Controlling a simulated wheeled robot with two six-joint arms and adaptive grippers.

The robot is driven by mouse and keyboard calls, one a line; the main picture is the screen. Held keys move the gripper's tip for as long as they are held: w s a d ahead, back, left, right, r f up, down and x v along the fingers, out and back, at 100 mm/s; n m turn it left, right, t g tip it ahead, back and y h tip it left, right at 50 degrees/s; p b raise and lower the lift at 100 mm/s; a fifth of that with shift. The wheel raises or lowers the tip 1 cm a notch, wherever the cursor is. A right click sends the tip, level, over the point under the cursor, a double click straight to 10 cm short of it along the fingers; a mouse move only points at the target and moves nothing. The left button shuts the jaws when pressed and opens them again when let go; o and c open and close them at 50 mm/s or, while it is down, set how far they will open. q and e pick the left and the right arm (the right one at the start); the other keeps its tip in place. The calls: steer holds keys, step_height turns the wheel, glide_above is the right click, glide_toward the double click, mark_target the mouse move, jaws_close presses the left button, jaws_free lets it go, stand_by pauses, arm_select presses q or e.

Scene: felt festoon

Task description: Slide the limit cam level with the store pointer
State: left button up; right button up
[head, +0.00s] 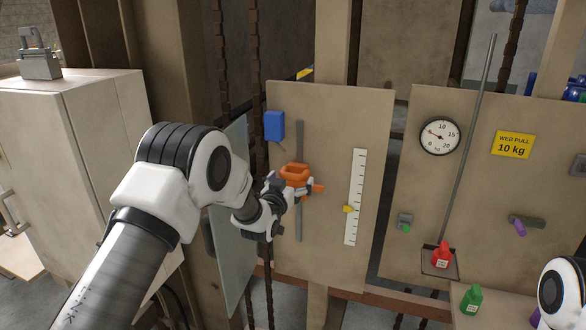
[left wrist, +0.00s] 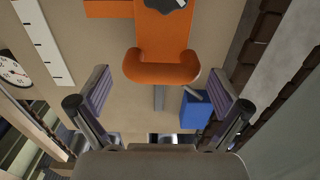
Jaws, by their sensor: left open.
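The orange limit cam (head: 295,172) sits on a dark vertical rail (head: 299,138) on the tan board, its nose pointing right. A yellow pointer (head: 349,208) sits on the white scale to its right; the cam's nose is higher than this pointer. My left gripper (head: 292,190) is at the cam and partly covers its lower left. In the left wrist view my left gripper (left wrist: 160,84) is open, with the cam's rounded orange grip (left wrist: 162,68) between and ahead of the fingers and gaps on both sides. My right gripper is out of view.
A blue box (head: 274,125) is on the board, upper left of the cam. Chains hang left of the board.

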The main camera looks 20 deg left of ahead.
mark_target(295, 185)
arm_select(q)
steer(key=shift+w+d+r, duration=0.15)
steer(key=shift+w, duration=0.6)
steer(key=shift+a, duration=0.35)
steer(key=shift+d, duration=0.15)
steer(key=c, duration=1.4)
step_height(295, 185, down, 6)
steer(key=b, duration=0.6)
steer(key=shift+b, duration=0.3)
steer(key=shift+c, duration=0.2)
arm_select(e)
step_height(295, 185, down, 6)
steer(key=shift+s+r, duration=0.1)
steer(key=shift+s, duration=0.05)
arm_select(q)
steer(key=o, duration=1.3)
steer(key=shift+o, duration=0.7)
steer(key=shift+f, duration=0.2)
